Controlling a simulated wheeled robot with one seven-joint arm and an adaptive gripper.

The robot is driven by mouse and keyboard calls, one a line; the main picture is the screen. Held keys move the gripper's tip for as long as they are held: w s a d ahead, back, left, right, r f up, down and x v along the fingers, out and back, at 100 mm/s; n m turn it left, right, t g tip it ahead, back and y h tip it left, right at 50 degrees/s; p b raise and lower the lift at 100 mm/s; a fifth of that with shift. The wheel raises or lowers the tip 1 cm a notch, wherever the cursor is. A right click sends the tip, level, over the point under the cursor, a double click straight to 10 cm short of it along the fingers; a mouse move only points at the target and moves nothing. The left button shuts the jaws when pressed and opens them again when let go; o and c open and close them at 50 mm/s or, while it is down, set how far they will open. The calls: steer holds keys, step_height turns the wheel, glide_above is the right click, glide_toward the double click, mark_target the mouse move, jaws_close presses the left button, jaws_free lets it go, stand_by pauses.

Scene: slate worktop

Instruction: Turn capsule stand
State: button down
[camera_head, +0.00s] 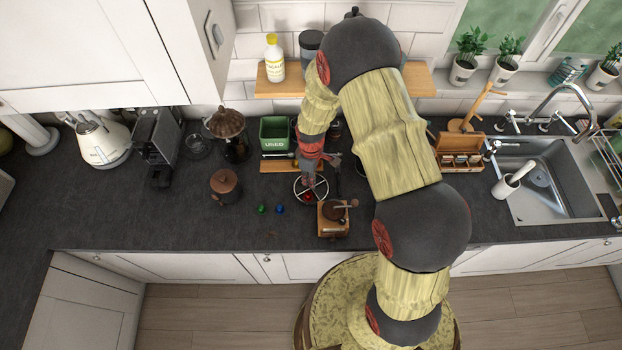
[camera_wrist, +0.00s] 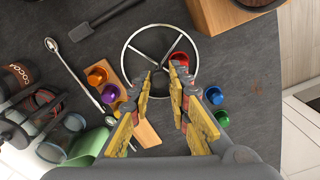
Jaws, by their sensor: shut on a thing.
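The capsule stand is a round metal ring with spokes (camera_wrist: 128,44), standing on the worktop; it also shows in the head view (camera_head: 297,190). A red capsule (camera_wrist: 179,59) sits at the stand, to the right of its centre in the wrist view. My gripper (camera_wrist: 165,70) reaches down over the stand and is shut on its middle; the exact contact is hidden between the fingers. In the head view my gripper (camera_head: 311,178) is above the ring. A blue capsule (camera_wrist: 214,95) and a green capsule (camera_wrist: 222,117) lie loose on the worktop, outside the ring.
A coffee grinder (camera_head: 333,222) stands close to the ring. A green box (camera_head: 274,133) is behind. The front-left worktop is clear.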

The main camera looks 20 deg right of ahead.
steer(key=shift+m+b, duration=1)
steer(key=shift+m, duration=0.9)
steer(key=shift+w+m+b, duration=0.1)
steer(key=shift+m+b, duration=0.75)
steer(key=shift+m, duration=1.15)
steer(key=shift+m+b, duration=0.7)
steer(key=shift+m, duration=1.2)
steer(key=shift+m+b, duration=0.4)
steer(key=shift+m, duration=1.4)
steer(key=c, duration=1.8)
jaws_free()
steer(key=shift+o, duration=0.7)
steer(key=shift+r, duration=0.1)
